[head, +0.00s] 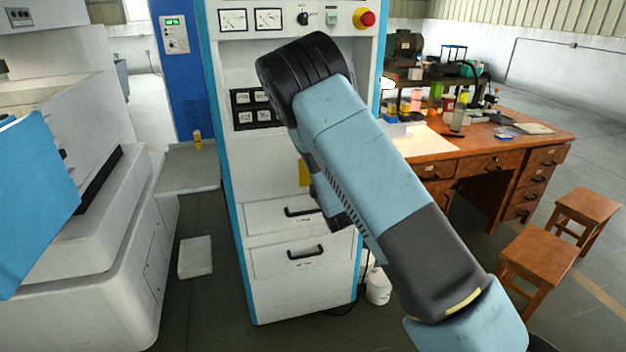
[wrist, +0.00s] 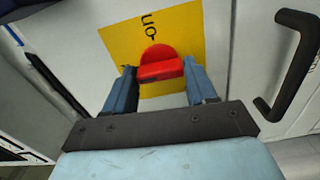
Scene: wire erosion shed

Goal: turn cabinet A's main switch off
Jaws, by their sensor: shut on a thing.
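The main switch is a red rotary knob (wrist: 160,66) with a raised grip on a yellow plate (wrist: 192,28) in the wrist view. Dark lettering that looks like ON, seen sideways, stands on the plate beside the knob. My gripper (wrist: 160,74) is shut on the knob's grip, one finger on each side. In the head view a sliver of the yellow plate (head: 304,173) shows beside my arm on the front of the white, blue-edged cabinet (head: 265,185). My arm hides the knob and fingers there. I see no letter naming the cabinet.
Black drawer handles stick out of the cabinet below the switch; one handle (wrist: 296,62) is close to my gripper's right in the wrist view. A red emergency button (head: 366,18) sits high on the cabinet. A wooden desk (head: 450,150) and stools stand to the right.

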